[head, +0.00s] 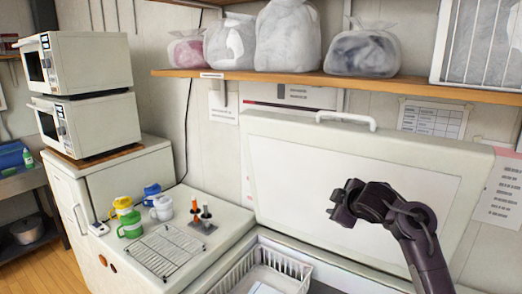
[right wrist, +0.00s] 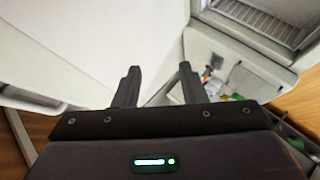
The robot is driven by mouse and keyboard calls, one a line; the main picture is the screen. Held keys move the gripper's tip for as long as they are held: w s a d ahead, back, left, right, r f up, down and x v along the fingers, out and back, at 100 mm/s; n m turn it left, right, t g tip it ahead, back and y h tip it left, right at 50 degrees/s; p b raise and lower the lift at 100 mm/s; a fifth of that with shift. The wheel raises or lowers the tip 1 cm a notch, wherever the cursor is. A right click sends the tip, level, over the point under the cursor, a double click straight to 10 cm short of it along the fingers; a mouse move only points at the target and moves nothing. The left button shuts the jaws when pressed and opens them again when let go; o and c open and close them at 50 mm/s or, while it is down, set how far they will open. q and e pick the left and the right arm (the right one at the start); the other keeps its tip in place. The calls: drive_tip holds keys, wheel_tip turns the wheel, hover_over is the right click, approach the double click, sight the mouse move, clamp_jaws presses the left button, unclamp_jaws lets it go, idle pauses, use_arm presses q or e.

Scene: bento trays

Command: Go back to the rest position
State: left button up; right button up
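My right arm comes in from the lower right in the head view. Its gripper (head: 343,204) is raised in front of the open white freezer lid (head: 285,165). In the right wrist view, the two dark fingers of my right gripper (right wrist: 158,82) stand apart with nothing between them. A broad white surface shows beyond them. My left gripper is not in view.
A chest freezer with a white wire basket (head: 262,272) lies below the lid. On the counter at left stand several colored cups (head: 131,223) and a wire rack (head: 165,251). A wooden shelf (head: 300,79) with bags runs above. Two stacked microwaves (head: 92,122) stand at left.

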drive_tip(key=s+a+f+m+g+h, duration=0.15)
drive_tip(key=s+f+m+g, duration=0.35)
drive_tip(key=s+f, duration=1.45)
drive_tip(key=s+f+m+g, duration=0.35)
drive_tip(key=s+m, duration=0.25)
drive_tip(key=s, duration=1.5)
wheel_tip(320, 180, down, 33)
drive_tip(key=b, duration=0.5)
drive_tip(key=s+d+f+g+b, duration=0.2)
drive_tip(key=s+f+b, duration=0.3)
drive_tip(key=s+f, duration=1.6)
wheel_tip(320, 180, down, 4)
drive_tip(key=shift+s+d+f+n, duration=0.2)
drive_tip(key=shift+d+f+n, duration=0.1)
drive_tip(key=shift+d, duration=0.3)
